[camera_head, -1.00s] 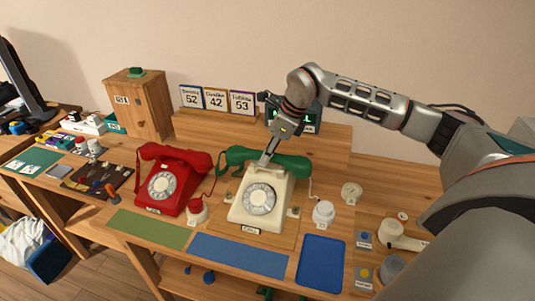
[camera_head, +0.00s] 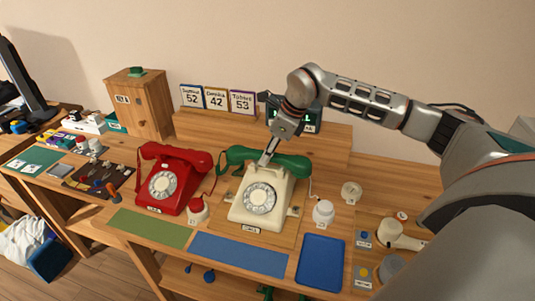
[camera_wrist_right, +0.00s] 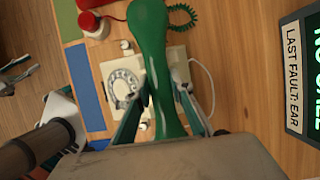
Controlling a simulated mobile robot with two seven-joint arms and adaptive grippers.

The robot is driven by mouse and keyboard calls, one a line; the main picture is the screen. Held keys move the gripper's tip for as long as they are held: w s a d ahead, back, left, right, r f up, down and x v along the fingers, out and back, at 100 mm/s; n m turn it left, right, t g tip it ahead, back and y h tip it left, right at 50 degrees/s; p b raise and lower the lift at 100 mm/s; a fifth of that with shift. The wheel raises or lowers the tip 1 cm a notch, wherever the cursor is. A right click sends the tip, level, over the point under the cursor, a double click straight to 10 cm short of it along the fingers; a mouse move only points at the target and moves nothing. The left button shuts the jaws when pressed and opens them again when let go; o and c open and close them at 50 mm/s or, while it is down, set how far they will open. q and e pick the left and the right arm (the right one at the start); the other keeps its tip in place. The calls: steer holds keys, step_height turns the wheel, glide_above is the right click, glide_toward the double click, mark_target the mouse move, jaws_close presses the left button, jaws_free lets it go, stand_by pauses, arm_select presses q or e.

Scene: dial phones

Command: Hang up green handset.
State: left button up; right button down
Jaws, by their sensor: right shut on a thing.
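The green handset (camera_head: 293,164) lies lengthwise across the top of the cream dial phone (camera_head: 262,196), at its cradle. I cannot tell whether it rests on the cradle or sits just above it. My right gripper (camera_head: 268,157) reaches down from above and is shut on the handset's middle. In the right wrist view, the handset (camera_wrist_right: 151,55) runs between the two fingers, with part of the cream phone (camera_wrist_right: 122,82) below it. The head view shows no left gripper; a dark fingered shape at the wrist view's left edge may be my left gripper (camera_wrist_right: 14,75), unclear.
A red phone (camera_head: 172,181) with its handset on stands to the left. A red button (camera_head: 198,208) and a white button (camera_head: 323,212) flank the cream phone. A display (camera_wrist_right: 305,65) is behind. Green and blue mats (camera_head: 238,255) and a blue tray (camera_head: 320,262) lie in front.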

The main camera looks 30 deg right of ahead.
stand_by(0.6)
steer(key=shift+f, duration=1.05)
stand_by(0.4)
steer(key=c, duration=1.7)
jaws_free()
steer(key=v, duration=1.2)
